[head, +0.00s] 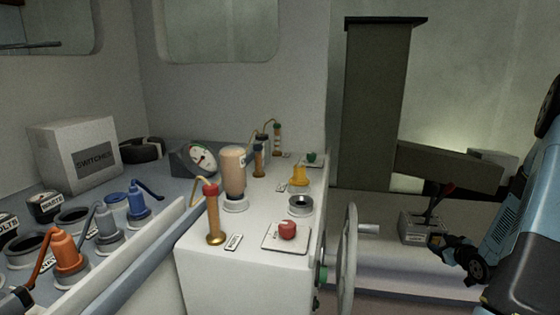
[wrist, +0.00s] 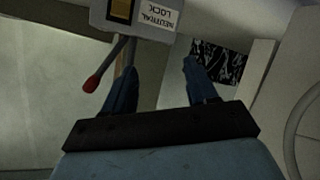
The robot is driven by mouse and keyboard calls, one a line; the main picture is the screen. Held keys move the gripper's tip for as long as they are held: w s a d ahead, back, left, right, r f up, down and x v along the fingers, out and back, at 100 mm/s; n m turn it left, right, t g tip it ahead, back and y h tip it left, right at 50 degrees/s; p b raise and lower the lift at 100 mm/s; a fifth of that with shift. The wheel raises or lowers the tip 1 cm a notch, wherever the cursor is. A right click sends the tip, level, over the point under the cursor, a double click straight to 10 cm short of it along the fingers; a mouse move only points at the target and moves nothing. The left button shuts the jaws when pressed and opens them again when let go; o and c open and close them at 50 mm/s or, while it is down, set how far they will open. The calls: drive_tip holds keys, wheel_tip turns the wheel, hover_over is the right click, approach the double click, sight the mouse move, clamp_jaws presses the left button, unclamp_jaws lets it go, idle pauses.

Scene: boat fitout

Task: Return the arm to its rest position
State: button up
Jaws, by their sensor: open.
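My gripper (head: 437,241) is at the right in the head view, at the end of my blue arm. It is low and close to a grey lever box (head: 422,228) with a lever and red knob (head: 448,188). In the wrist view the two blue fingers of my gripper (wrist: 159,65) stand apart with nothing held between them. The lever's red knob (wrist: 91,84) is to the left of the left finger, and the box labelled "NEUTRAL LOCK" (wrist: 145,14) is beyond the fingertips. I cannot tell whether the left finger touches the lever.
A white console (head: 260,235) with a red button (head: 287,230), several small levers and a gauge (head: 202,160) is left of my arm. A handwheel (head: 347,260) stands at its right side. A dark green post (head: 375,110) with a side arm (head: 450,168) rises behind the lever box.

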drive_tip(key=s+a+r+m+g+h, duration=0.1)
drive_tip(key=s+a+r+g+h, duration=0.15)
drive_tip(key=a+r, duration=0.75)
drive_tip(key=s+a+r+m+g+h, duration=0.1)
drive_tip(key=s+a+r+m+g, duration=0.25)
drive_tip(key=r, duration=1.05)
drive_tip(key=s+a+r+g+y, duration=0.1)
drive_tip(key=s+a+r, duration=0.3)
drive_tip(key=s+a, duration=0.5)
drive_tip(key=s+a+r+g+y, duration=0.1)
drive_tip(key=s+a+r+y, duration=0.1)
drive_tip(key=s+a, duration=0.7)
drive_tip(key=s+r, duration=0.1)
drive_tip(key=s, duration=0.5)
drive_tip(key=shift+s+r, duration=0.25)
drive_tip(key=shift+r, duration=0.1)
drive_tip(key=shift+a+m, duration=0.15)
drive_tip(key=shift+m, duration=0.1)
